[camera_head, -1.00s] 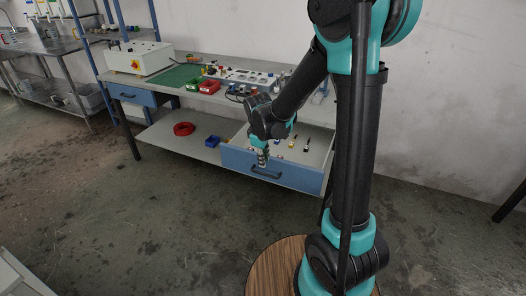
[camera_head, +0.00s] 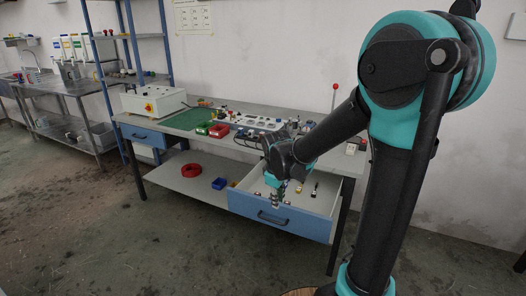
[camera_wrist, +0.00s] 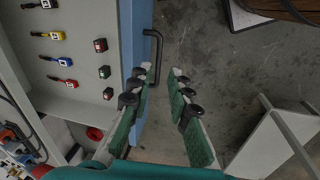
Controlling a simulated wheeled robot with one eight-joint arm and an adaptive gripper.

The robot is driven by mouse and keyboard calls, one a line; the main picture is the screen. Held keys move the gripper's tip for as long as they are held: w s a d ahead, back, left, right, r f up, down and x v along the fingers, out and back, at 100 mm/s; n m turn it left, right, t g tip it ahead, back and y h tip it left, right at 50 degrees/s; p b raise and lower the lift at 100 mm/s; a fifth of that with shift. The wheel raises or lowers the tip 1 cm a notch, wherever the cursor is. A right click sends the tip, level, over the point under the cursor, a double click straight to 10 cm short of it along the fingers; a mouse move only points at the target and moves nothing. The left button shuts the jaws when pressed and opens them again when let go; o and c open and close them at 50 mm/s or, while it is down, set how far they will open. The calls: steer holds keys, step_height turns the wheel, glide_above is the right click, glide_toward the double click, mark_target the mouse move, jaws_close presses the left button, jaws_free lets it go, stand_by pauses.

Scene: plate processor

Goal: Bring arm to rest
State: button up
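My gripper (camera_head: 277,201) hangs above the open blue drawer in the head view, close to its front panel. In the wrist view my gripper (camera_wrist: 163,75) has its two green-padded fingers apart, with nothing between the pads. The drawer (camera_head: 300,224) is pulled out at the right of the workbench. Its black handle (camera_head: 272,217) also shows in the wrist view (camera_wrist: 158,45), close to the left fingertip. I cannot tell whether finger and handle touch. My arm reaches out bent toward the bench.
The drawer holds several small tools (camera_wrist: 53,35) and small red and dark blocks (camera_wrist: 100,45). The workbench (camera_head: 175,124) carries a white control box (camera_head: 153,99) and red (camera_head: 219,131) and green bins. Open floor lies in front.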

steer(key=s+d+f+m+t, duration=0.2)
steer(key=s+d+f+m, duration=0.2)
steer(key=s+d+m, duration=0.7)
steer(key=s, duration=0.4)
steer(key=shift+d+y, duration=0.4)
stand_by(3.4)
